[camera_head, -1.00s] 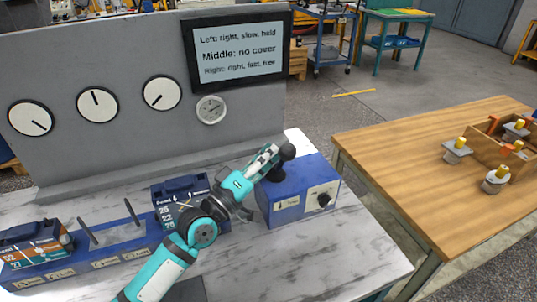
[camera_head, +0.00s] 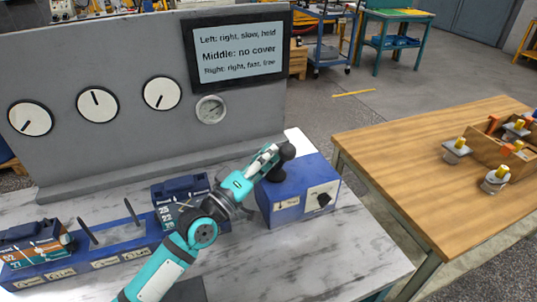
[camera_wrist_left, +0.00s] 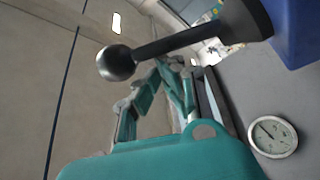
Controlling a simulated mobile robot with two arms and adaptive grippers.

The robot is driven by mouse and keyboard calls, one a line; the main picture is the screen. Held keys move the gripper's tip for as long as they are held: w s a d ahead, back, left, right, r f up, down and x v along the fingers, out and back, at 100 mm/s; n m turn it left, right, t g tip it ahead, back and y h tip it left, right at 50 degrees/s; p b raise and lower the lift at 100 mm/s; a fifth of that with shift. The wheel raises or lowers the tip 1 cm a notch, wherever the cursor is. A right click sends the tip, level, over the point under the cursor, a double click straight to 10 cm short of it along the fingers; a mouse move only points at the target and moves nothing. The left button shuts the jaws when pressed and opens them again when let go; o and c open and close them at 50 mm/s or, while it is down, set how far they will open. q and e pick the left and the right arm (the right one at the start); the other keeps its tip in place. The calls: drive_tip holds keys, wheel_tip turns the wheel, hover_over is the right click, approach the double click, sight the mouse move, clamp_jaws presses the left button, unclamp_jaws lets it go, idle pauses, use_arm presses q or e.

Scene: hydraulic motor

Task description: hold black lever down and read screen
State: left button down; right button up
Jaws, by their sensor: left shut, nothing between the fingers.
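The screen (camera_head: 237,48) on the grey panel reads "Left: right, slow, held", "Middle: no cover", "Right: right, fast, free". The black lever (camera_head: 287,151) has a round knob and stands on the blue control box (camera_head: 300,192); its rod and ball also show in the left wrist view (camera_wrist_left: 190,43). My left gripper (camera_head: 270,160) is shut and empty, with its fingertips right beside the lever. I cannot tell whether they touch it. My right gripper is not in view.
Three white dials (camera_head: 96,103) and a small round gauge (camera_head: 210,109) are on the panel. A blue rack with posts (camera_head: 116,250) and battery-like units (camera_head: 34,244) stands at left. A wooden table (camera_head: 420,178) with several parts is at right.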

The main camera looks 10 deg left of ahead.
use_arm(q)
drive_tip(key=shift+s+f, duration=0.1)
idle(0.3)
drive_tip(key=shift+s+a+f, duration=0.15)
drive_tip(key=shift+s+f, duration=0.05)
drive_tip(key=shift+s, duration=0.1)
drive_tip(key=v, duration=1.1)
drive_tip(key=shift+r, duration=0.2)
